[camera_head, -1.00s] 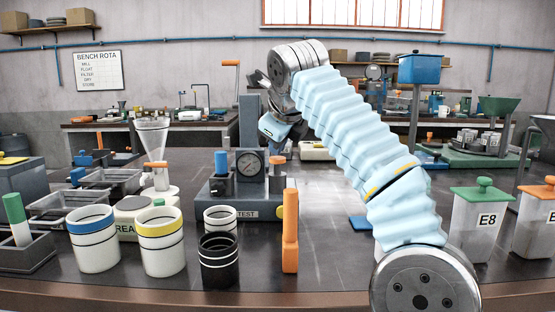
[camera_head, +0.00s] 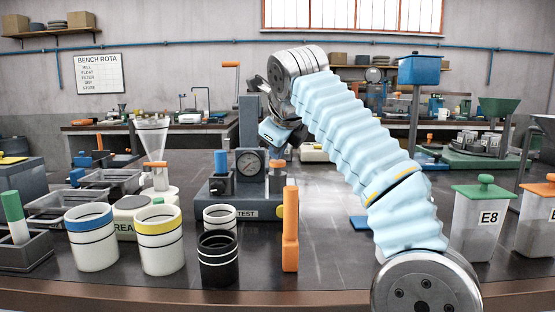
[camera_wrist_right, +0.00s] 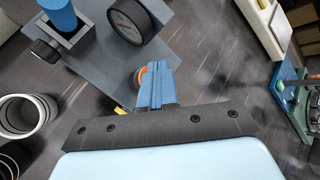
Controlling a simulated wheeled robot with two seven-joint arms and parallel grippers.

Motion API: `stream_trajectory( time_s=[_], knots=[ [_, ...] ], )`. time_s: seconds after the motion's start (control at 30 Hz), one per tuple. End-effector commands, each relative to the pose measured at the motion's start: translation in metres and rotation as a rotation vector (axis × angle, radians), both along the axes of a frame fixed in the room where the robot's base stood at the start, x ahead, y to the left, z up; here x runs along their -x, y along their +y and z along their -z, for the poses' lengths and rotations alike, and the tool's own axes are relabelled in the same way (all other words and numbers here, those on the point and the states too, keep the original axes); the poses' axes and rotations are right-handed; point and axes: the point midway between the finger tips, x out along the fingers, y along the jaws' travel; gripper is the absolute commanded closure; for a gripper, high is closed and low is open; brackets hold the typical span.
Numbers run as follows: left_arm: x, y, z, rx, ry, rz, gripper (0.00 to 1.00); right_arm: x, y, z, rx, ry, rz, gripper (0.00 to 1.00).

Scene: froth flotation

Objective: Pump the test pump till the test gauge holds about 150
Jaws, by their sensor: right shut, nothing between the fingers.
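The test pump stands on the bench as a grey block labelled TEST (camera_head: 246,213). It has an upright blue handle (camera_head: 221,163), which also shows in the right wrist view (camera_wrist_right: 60,14). Beside the handle is the round test gauge (camera_head: 249,164), seen at an angle in the right wrist view (camera_wrist_right: 131,20); its reading is too small to tell. My right gripper (camera_wrist_right: 152,75) is shut and empty, to the right of the gauge and apart from the blue handle. An orange round part shows just behind its fingers. In the head view the fingertips are hard to make out. My left gripper is out of view.
An orange upright piece (camera_head: 290,230) stands in front of the pump's right side. White cups with blue (camera_head: 91,240) and yellow (camera_head: 159,240) bands and a black cup (camera_head: 218,262) stand at front left.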

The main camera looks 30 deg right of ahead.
Motion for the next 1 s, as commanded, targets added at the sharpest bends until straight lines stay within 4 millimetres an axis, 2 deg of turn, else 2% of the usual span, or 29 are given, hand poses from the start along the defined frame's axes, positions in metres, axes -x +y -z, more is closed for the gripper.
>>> stream_trajectory(
  time_s=[1.0],
  knots=[
    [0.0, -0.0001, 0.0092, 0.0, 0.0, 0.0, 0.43, -0.0002, 0.0, 0.0107, 0.001, 0.003, 0.0, 1.0]
  ],
)
